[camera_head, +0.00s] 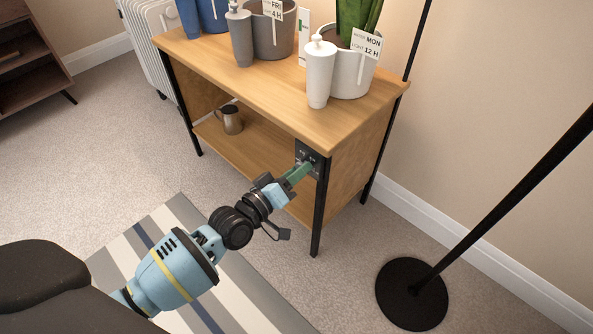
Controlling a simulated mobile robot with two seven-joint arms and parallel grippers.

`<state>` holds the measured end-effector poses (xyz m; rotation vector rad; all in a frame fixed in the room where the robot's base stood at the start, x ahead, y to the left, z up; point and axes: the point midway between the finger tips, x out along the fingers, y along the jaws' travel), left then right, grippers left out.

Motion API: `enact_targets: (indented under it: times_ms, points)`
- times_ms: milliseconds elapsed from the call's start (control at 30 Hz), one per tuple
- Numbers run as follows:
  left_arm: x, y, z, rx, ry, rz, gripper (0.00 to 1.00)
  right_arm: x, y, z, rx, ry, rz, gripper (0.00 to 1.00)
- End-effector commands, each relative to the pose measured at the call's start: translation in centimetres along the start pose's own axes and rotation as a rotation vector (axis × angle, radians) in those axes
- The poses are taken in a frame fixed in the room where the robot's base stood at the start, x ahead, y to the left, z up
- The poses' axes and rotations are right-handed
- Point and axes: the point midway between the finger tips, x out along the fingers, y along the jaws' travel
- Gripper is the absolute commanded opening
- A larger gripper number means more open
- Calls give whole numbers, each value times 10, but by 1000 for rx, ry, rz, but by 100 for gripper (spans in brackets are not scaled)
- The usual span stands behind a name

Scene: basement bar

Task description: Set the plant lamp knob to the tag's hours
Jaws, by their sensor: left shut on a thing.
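A small dark control panel (308,153) sits at the right front corner of the wooden shelf, just under its top. My left gripper (299,173) reaches up to this panel, its green fingers shut at the panel's face. The knob itself is hidden behind the fingers, so its setting cannot be read. A white pot (349,80) with a green plant (358,20) stands above on the top. Its tag (366,43) reads MON and 12 H. A grey pot (272,38) has a tag (273,9) reading FRI and 4 H. My right gripper is not in view.
A white bottle (319,75), a grey bottle (240,38) and blue containers stand on the top (290,100). A metal jug (230,119) stands on the lower shelf. A black lamp stand (411,293) is at the right. A striped rug (150,228) covers the floor.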

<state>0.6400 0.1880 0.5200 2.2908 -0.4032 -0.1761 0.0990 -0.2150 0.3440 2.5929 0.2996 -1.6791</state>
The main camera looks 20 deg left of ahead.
Motion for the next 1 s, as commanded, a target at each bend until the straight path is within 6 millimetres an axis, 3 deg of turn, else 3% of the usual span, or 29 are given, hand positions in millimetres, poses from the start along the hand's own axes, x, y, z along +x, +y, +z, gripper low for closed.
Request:
enact_targets:
  times_ms: [200,233,400,733,1000]
  points:
    - [0,-1,0,0,0,-1,7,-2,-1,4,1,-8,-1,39]
    - [0,-1,0,0,0,-1,33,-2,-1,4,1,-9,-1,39]
    - [0,0,0,-1,0,-1,52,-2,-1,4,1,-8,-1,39]
    - [-4,0,0,-1,-1,-1,52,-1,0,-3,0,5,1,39]
    - [-43,0,-1,1,-1,-2,52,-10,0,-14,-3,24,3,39]
